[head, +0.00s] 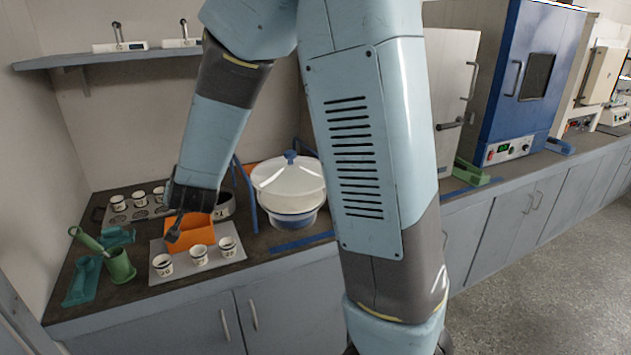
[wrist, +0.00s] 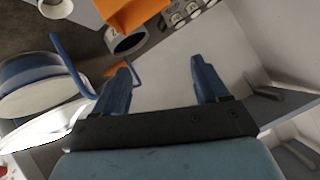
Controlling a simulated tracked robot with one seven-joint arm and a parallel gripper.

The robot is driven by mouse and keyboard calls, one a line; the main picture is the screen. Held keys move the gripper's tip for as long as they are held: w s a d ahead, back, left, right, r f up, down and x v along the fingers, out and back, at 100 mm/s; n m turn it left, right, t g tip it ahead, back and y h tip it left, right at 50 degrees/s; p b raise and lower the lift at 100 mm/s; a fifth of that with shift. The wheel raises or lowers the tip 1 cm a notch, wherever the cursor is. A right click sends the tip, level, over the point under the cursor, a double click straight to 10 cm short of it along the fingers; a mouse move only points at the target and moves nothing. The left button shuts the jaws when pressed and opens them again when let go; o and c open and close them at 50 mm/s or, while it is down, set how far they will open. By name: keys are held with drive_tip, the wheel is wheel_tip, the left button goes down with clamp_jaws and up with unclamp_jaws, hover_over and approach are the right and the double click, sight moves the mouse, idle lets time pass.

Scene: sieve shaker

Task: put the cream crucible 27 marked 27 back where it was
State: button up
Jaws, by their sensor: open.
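Three cream crucibles with dark marks stand on a light grey front tray (head: 180,278): a left one (head: 162,265), a middle one (head: 199,256) and a right one (head: 228,247). Several more crucibles (head: 139,199) stand on a holed rack (head: 125,218) behind. The marks are too small to read surely, so I cannot tell which is 27. My gripper (wrist: 163,80) is open, with nothing between its fingers. In the head view it is beside an orange box (head: 190,236), above the front tray's back part.
A white-lidded bowl (head: 288,185) with blue trim stands right of the tray, and a round grey vessel (head: 224,205) is behind the box. A shelf (head: 100,59) is above; a blue oven (head: 525,80) is farther right.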

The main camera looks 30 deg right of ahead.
drive_tip(key=s+d+r+n+g+y, duration=0.2)
drive_tip(key=s+d+r+n+g, duration=0.1)
drive_tip(key=s+d+r, duration=0.75)
drive_tip(key=s+d+r+g+h, duration=0.1)
drive_tip(key=s+d, duration=0.2)
drive_tip(key=s, duration=0.3)
drive_tip(key=s+d+r+g+h, duration=0.1)
drive_tip(key=s+d, duration=0.2)
drive_tip(key=s, duration=0.3)
drive_tip(key=s+d+r+n+h, duration=0.1)
drive_tip(key=s+d, duration=0.2)
drive_tip(key=s, duration=0.3)
drive_tip(key=shift+s+d+r+g, duration=0.2)
drive_tip(key=shift+s+d+g, duration=0.1)
drive_tip(key=shift+d+g, duration=0.1)
